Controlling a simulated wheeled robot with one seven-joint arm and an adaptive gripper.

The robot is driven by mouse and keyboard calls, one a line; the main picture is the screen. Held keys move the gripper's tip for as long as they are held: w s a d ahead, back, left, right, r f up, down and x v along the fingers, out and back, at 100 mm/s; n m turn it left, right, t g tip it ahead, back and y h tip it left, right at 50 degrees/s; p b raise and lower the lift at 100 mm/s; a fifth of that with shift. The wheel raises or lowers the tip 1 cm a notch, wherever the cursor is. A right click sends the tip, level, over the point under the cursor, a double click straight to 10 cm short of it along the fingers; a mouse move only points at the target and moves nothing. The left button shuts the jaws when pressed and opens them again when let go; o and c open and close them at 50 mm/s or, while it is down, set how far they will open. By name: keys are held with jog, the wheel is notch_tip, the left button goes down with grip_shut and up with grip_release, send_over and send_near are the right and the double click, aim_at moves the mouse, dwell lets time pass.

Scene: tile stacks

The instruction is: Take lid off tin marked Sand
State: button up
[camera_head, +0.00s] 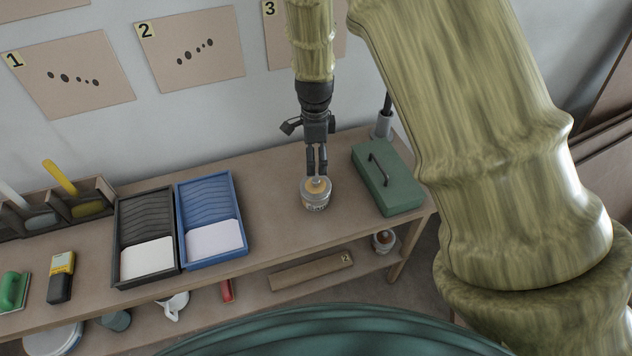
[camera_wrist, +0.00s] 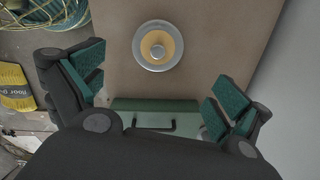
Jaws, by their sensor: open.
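A small round tin (camera_head: 315,204) stands upright on the bench towards its right part. Its label carries dark lettering too small to read. A pale lid (camera_head: 316,185) with a round knob sits on top; from above, the wrist view shows the lid as a pale ring around a tan disc (camera_wrist: 173,47) with the knob in the middle. My gripper (camera_head: 317,172) points down just over the lid in the head view. In the wrist view its green-padded fingers are spread wide, empty, and the tin lies beyond them towards the top. Any contact cannot be told.
A green box with a handle (camera_head: 387,178) stands close right of the tin. A blue tray (camera_head: 212,215) and a black tray (camera_head: 146,237) lie to the left. The wall with numbered boards (camera_head: 190,50) is behind. Bare bench lies in front of the tin.

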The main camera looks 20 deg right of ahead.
aim_at(315, 180)
jog(key=shift+f+p, duration=0.45)
jog(key=shift+f, duration=2.25)
jog(key=shift+s+f+p, duration=0.2)
jog(key=shift+f+p, duration=0.5)
jog(key=shift+f, duration=0.4)
jog(key=shift+f+p, duration=0.35)
jog(key=shift+f, duration=1.15)
jog(key=shift+s, duration=0.1)
jog(key=c, duration=1.5)
jog(key=shift+c, duration=0.3)
